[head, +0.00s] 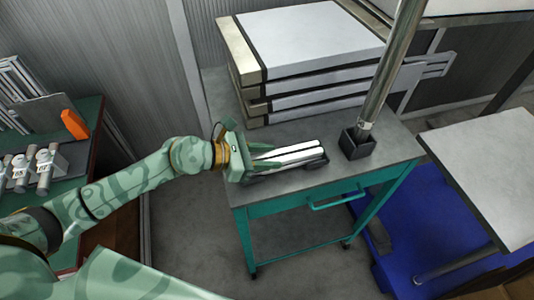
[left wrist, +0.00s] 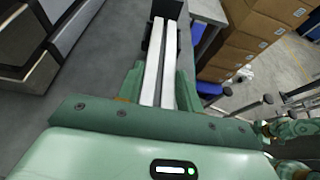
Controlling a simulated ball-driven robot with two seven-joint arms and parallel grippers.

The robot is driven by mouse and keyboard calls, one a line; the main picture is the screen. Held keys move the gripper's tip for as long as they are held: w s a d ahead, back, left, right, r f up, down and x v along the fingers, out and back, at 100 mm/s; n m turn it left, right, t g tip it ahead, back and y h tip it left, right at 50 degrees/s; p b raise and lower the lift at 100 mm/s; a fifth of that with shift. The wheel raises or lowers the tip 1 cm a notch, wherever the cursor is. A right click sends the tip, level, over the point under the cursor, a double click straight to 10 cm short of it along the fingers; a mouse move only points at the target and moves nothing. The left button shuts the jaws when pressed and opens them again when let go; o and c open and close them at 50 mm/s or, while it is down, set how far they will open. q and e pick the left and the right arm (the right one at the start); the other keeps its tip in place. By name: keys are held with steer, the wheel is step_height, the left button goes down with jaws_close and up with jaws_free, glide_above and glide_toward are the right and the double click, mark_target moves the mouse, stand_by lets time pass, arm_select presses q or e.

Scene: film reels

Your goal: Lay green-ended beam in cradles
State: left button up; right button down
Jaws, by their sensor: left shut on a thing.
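My left gripper (head: 243,160) is at the near left end of two pale, shiny bars (head: 292,153) on the grey-topped teal cart (head: 390,160). In the left wrist view my left gripper (left wrist: 159,85) has its green fingers on either side of the bars (left wrist: 152,70) and is shut. I cannot tell whether it grips one bar or both. The bars lie side by side over a dark tray (head: 322,161); whether they touch it is unclear. I see no clear green end on either bar, and cannot make out which parts are cradles. My right gripper is not in view.
A metal pole (head: 390,70) rises from a dark socket (head: 358,145) on the cart, right of the bars. Flat boxes (head: 310,40) are stacked behind. A grey table (head: 485,170) stands right. Labelled cylinders (head: 45,165) and an orange item (head: 74,124) are left.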

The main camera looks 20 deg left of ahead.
arm_select(q)
steer(key=o, duration=1.2)
steer(key=shift+r+p, duration=0.4)
steer(key=shift+r, duration=0.15)
steer(key=v, duration=1.2)
